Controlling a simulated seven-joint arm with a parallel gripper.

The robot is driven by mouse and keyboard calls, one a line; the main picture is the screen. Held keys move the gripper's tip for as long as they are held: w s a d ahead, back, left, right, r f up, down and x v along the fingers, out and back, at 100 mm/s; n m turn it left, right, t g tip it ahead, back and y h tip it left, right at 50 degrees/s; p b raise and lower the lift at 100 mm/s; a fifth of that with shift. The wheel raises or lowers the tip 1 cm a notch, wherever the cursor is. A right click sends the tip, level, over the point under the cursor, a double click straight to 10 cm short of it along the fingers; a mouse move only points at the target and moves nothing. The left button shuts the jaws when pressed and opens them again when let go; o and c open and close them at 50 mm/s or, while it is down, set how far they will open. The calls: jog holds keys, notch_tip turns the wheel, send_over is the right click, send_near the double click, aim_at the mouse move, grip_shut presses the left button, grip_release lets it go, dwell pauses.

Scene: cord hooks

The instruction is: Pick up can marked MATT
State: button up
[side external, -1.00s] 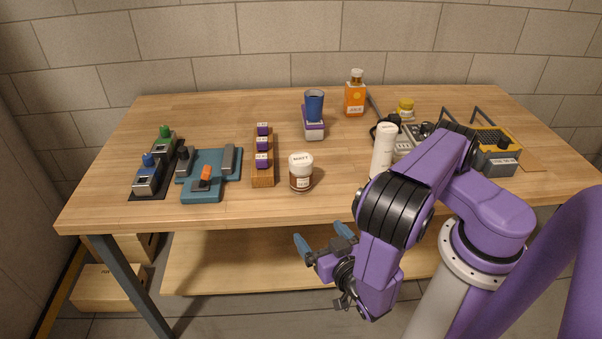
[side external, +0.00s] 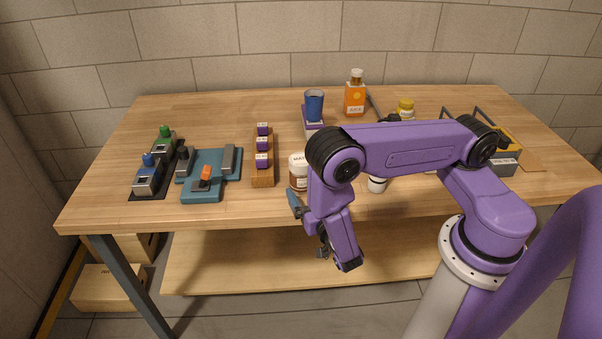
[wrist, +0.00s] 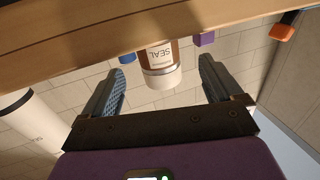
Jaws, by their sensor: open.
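The can marked MATT is a brown jar (side external: 295,181) with a white lid, upright near the front edge of the table. My forearm hides its right side in the side view. The wrist view shows it upside down (wrist: 161,57), with a label reading SEAL. My gripper (wrist: 165,66) is open and empty. The jar appears between the two blue-grey fingers in the wrist view, with clear gaps on both sides; I cannot tell how far past the fingertips it is. In the side view one finger (side external: 295,204) shows just below the jar.
A wooden block with purple-topped pieces (side external: 263,176) stands just left of the jar. A white bottle (side external: 377,185) stands to its right, partly behind my arm. A teal fixture (side external: 220,160) lies left.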

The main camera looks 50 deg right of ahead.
aim_at(303, 175)
jog(key=shift+r+x, duration=0.15)
jog(key=shift+x, duration=1.35)
jog(key=shift+r+x, duration=0.2)
jog(key=shift+x, duration=1.3)
jog(key=shift+d, duration=0.15)
jog(key=c, duration=1.3)
